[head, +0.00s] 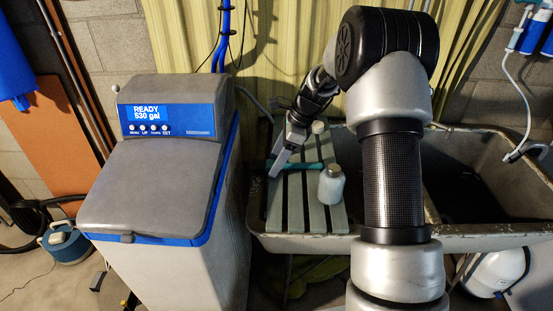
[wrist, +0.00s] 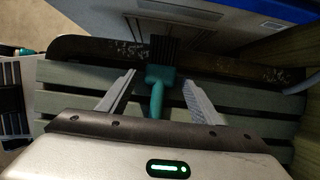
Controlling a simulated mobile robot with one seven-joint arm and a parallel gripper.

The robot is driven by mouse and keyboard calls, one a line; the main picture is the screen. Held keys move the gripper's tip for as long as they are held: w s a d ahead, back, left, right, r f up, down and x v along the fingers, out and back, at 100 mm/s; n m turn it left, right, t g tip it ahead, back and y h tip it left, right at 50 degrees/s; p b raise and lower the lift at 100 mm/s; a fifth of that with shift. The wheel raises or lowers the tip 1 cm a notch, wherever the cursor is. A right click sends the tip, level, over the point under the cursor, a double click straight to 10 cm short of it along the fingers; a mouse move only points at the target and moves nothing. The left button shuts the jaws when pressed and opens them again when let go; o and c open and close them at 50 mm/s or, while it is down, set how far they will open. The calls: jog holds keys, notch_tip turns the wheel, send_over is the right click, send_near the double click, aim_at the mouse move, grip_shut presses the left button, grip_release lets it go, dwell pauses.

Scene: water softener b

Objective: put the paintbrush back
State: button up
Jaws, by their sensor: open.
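The paintbrush (wrist: 157,88) has a teal handle and dark bristles. In the wrist view it lies on the grey-green slatted board, with its bristle end toward the dark sink rim. In the head view its teal handle (head: 308,166) shows on the slatted board (head: 295,205), partly hidden by my gripper (head: 278,165). In the wrist view my gripper (wrist: 158,88) is open, with one finger on each side of the brush handle. The fingers look apart from the brush. I cannot tell the exact height of the fingertips over the slats.
A white bottle (head: 331,187) stands on the board right of the brush. The double sink (head: 490,238) has open basins on the right. The grey water softener (head: 150,185) stands close on the left. A blue container (head: 66,243) sits on the floor.

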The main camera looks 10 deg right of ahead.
jog(key=w+p+v, duration=0.1)
jog(key=p+v, duration=0.1)
jog(key=v, duration=1)
jog(key=s+a+r+n+h, duration=0.1)
jog(key=s+a+r+n, duration=0.1)
jog(key=s+r+n, duration=0.4)
jog(key=s+r+n+t+h, duration=0.15)
jog(key=s+r+n, duration=0.25)
jog(key=s, duration=0.5)
jog(key=s+r+n+t+h, duration=0.1)
jog(key=s+r+n+t, duration=0.2)
jog(key=s, duration=0.5)
jog(key=s+f+n+h, duration=0.1)
jog(key=s+f+n, duration=0.1)
jog(key=s+n, duration=0.6)
notch_tip(320, 180, up, 13)
jog(key=s+p, duration=0.1)
jog(key=p, duration=1)
jog(key=shift+s+m+p, duration=0.3)
jog(key=shift+m+p, duration=0.05)
jog(key=shift+m, duration=0.05)
